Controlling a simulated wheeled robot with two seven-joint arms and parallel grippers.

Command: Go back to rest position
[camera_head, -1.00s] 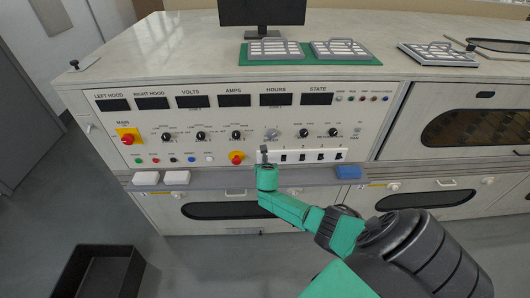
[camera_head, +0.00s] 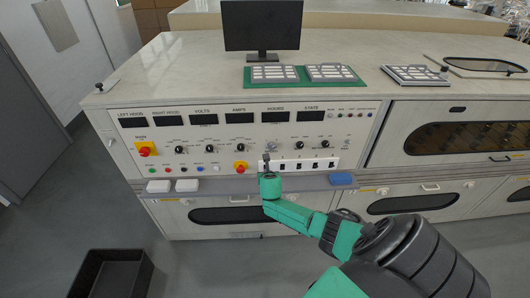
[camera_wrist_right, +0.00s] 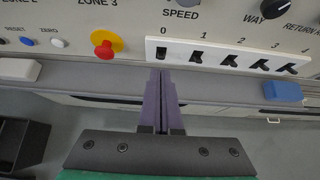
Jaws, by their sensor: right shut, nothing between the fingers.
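My right arm comes in from the lower right of the head view. My right gripper (camera_head: 267,160) points at the console's row of rocker switches. In the right wrist view its two fingers (camera_wrist_right: 163,78) are shut together with nothing between them. The tips lie just in front of the white switch plate (camera_wrist_right: 225,54), near switch 0; I cannot tell whether they touch it. My left gripper is not in view.
The console panel (camera_head: 225,137) carries knobs, displays and a red-yellow button (camera_head: 145,149). A ledge (camera_head: 225,183) below holds white blocks (camera_head: 158,186) and a blue block (camera_head: 341,179). A black bin (camera_head: 112,277) stands on the floor. A monitor (camera_head: 262,25) and trays (camera_head: 331,72) are on top.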

